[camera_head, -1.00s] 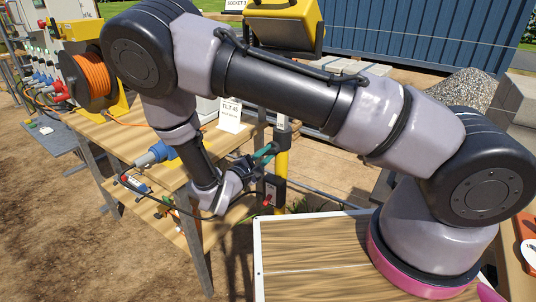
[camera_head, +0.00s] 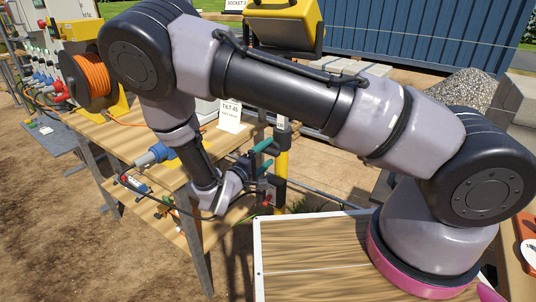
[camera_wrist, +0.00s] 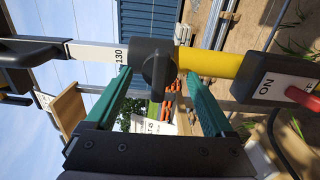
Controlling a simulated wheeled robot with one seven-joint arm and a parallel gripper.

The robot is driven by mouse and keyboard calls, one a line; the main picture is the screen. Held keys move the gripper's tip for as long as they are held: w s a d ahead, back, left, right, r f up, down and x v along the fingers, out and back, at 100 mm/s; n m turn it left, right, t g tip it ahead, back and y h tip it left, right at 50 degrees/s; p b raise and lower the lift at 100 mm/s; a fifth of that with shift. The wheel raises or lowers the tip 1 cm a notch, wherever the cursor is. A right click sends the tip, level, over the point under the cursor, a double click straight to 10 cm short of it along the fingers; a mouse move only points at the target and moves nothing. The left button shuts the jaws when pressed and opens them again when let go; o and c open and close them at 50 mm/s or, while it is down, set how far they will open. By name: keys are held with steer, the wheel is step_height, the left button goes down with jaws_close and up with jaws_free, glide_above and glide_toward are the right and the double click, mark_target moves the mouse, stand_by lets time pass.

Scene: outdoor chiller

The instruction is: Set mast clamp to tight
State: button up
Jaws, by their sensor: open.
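The mast clamp (camera_wrist: 152,68) is a dark collar with a winged knob, in the middle of the wrist view. It sits where the white mast section marked 130 (camera_wrist: 97,53) meets the yellow pole (camera_wrist: 213,63). My gripper (camera_wrist: 158,78) is open, with one green finger on each side of the knob. I cannot tell whether either finger touches it. In the head view my gripper (camera_head: 264,156) is at the pole (camera_head: 281,162), and my wrist and fingers partly hide the clamp area.
A dark box with a white label (camera_wrist: 272,84) and a red lever (camera_wrist: 304,131) is on the pole close to the right finger. A wooden bench (camera_head: 125,140) with a TILT 45 sign (camera_head: 230,115) stands to the left. A cable hangs near my wrist.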

steer(key=shift+s+a, duration=0.1)
steer(key=v, duration=0.6)
steer(key=shift+s+a, duration=0.2)
steer(key=shift+s, duration=0.15)
